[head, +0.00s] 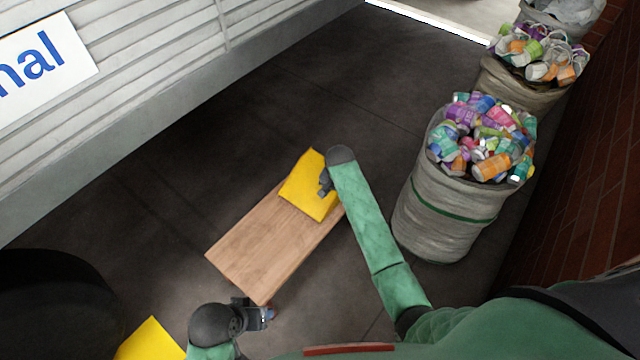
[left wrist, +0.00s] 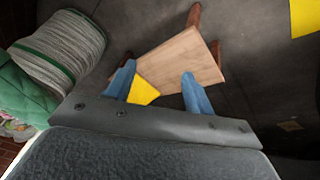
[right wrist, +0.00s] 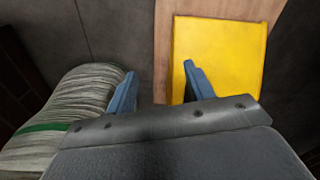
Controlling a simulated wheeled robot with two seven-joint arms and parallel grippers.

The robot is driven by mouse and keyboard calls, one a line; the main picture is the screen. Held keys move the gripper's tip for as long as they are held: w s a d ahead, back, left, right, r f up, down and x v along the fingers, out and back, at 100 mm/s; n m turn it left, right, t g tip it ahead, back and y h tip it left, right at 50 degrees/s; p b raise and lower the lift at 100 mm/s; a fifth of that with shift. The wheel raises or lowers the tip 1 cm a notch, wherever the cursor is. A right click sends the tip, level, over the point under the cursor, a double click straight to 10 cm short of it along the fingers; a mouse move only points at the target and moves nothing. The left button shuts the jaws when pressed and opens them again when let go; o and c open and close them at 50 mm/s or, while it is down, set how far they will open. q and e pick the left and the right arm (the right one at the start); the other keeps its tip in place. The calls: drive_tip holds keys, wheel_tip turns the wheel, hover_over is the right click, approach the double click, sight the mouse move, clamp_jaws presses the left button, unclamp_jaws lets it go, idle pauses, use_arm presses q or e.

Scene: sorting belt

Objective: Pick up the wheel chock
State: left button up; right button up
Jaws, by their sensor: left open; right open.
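A yellow wheel chock (head: 306,192) lies on one end of a wooden bench (head: 262,245). My right gripper (head: 325,186) is open at the chock's right side in the head view. In the right wrist view, one finger of the right gripper (right wrist: 159,70) overlaps the edge of the chock (right wrist: 225,60) and the other is over the floor; contact cannot be told. My left gripper (head: 264,316) is open and empty near the bench's near end. The left wrist view shows the bench (left wrist: 185,60) and part of the chock (left wrist: 143,92) beyond the fingers (left wrist: 158,75).
A second yellow piece (head: 152,342) is on the floor at bottom left, beside a black tyre-like shape (head: 55,300). A sack of cans (head: 440,215) stands right of my right arm, with another sack (head: 510,85) behind. The floor (head: 170,190) left of the bench is clear.

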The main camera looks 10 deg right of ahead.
drive_tip(key=w+m, duration=0.1)
drive_tip(key=w, duration=0.2)
drive_tip(key=w+d+m, duration=0.1)
drive_tip(key=w, duration=0.3)
drive_tip(key=w+d+r+m+b, duration=0.1)
drive_tip(key=w, duration=0.3)
drive_tip(key=shift+d+g, duration=0.25)
drive_tip(key=shift+g, duration=0.05)
drive_tip(key=shift+w+f, duration=0.15)
drive_tip(key=shift+f, duration=0.35)
drive_tip(key=f, duration=0.5)
drive_tip(key=shift+w+a+f, duration=0.1)
drive_tip(key=shift+w+f, duration=0.15)
drive_tip(key=shift+w, duration=0.05)
drive_tip(key=shift+f, duration=0.6)
use_arm(q)
drive_tip(key=shift+w+d+f, duration=0.1)
drive_tip(key=shift+d+f, duration=0.45)
drive_tip(key=shift+f, duration=0.1)
drive_tip(key=shift+d+r+p, duration=0.1)
drive_tip(key=shift+p, duration=0.2)
use_arm(e)
clamp_jaws()
